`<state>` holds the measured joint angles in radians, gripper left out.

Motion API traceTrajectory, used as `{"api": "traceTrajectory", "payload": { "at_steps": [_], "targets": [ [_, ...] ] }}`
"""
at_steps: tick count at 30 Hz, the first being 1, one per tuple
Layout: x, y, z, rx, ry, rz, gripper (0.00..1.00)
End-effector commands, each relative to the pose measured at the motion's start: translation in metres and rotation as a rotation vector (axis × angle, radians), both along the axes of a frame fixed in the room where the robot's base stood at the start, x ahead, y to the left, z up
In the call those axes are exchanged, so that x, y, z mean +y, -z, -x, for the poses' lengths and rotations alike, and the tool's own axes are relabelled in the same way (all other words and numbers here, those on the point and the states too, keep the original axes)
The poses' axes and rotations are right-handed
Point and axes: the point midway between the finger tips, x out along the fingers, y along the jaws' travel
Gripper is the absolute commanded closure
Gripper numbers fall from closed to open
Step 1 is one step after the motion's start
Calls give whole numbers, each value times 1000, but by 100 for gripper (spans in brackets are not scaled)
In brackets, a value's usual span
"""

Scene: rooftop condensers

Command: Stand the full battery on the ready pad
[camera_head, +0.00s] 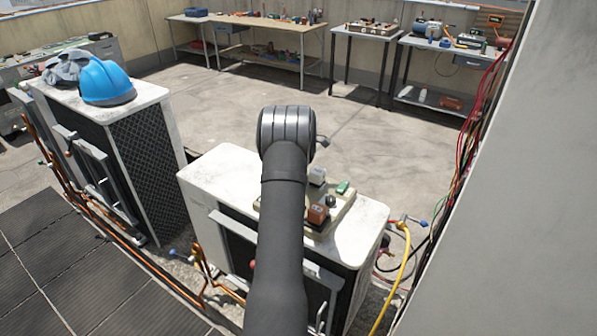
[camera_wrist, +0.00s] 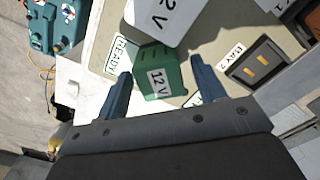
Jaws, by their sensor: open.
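A green battery (camera_wrist: 158,75) marked 12 V stands between the fingers of my gripper (camera_wrist: 161,67) in the wrist view. My gripper is open, and I cannot tell whether either finger touches the battery. A white battery (camera_wrist: 165,14), also marked 12 V, is just beyond it. The ready pad (camera_wrist: 122,50) shows its READY label left of the green battery, partly hidden. In the head view my arm hides the gripper; a white block (camera_head: 317,177), a green block (camera_head: 342,187) and a brown block (camera_head: 318,214) show. No charge level is readable.
A bay marked BAY 2 (camera_wrist: 257,66) lies to the right on the beige board (camera_wrist: 100,62). A teal gauge set (camera_wrist: 58,25) is at upper left. The board rests on a white condenser (camera_head: 368,218). Another condenser (camera_head: 150,95) bears a blue helmet (camera_head: 105,82).

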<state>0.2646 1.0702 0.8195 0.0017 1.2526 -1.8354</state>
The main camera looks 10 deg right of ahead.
Motion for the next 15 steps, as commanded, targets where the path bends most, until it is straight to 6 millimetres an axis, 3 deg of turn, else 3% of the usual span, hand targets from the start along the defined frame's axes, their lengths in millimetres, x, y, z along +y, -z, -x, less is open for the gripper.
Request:
{"api": "traceTrajectory", "payload": {
  "at_steps": [15],
  "targets": [
    [0,-100,-1,-3,-1,1,37]
  ]
}}
